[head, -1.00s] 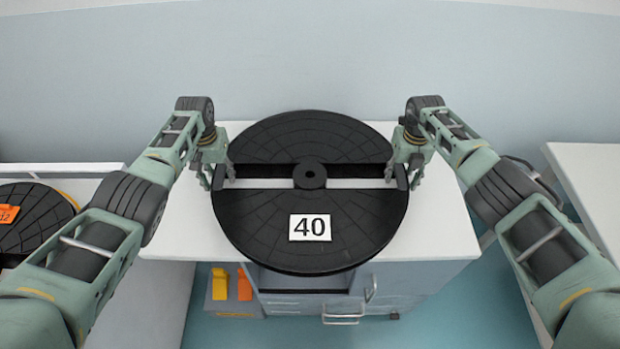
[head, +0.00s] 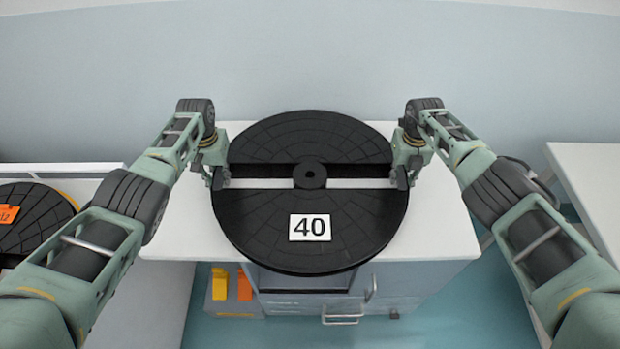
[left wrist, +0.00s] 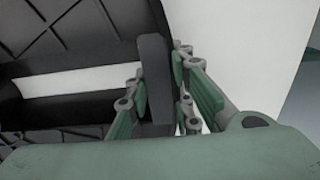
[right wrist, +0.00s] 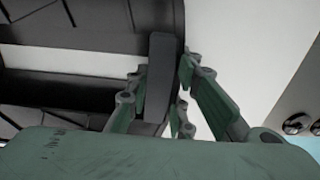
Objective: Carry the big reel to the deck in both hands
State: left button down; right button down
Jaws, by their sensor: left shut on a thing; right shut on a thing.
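The big reel (head: 265,215) is a wide black disc with a centre hub and a white "40" label. It lies flat over the white cabinet top (head: 440,235), its front edge overhanging; I cannot tell whether it touches the top. My left gripper (head: 220,178) is shut on the reel's left side, and in the left wrist view its fingers sit either side of a dark upright grip plate (left wrist: 154,80). My right gripper (head: 402,178) is shut on the matching plate (right wrist: 160,75) at the right side. I cannot tell which surface is the deck.
Another black reel (head: 35,215) with an orange tag lies on a white surface at the left. A white table (head: 590,185) stands at the right. Orange and yellow pieces (head: 232,285) are low beside the cabinet. A pale wall (head: 310,60) is behind.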

pick_arm(q)
jog(key=shift+w+r, duration=0.1)
jog(key=shift+r, duration=0.1)
pick_arm(e)
jog(key=shift+w+r, duration=0.1)
jog(key=shift+r, duration=0.1)
dwell(0.3)
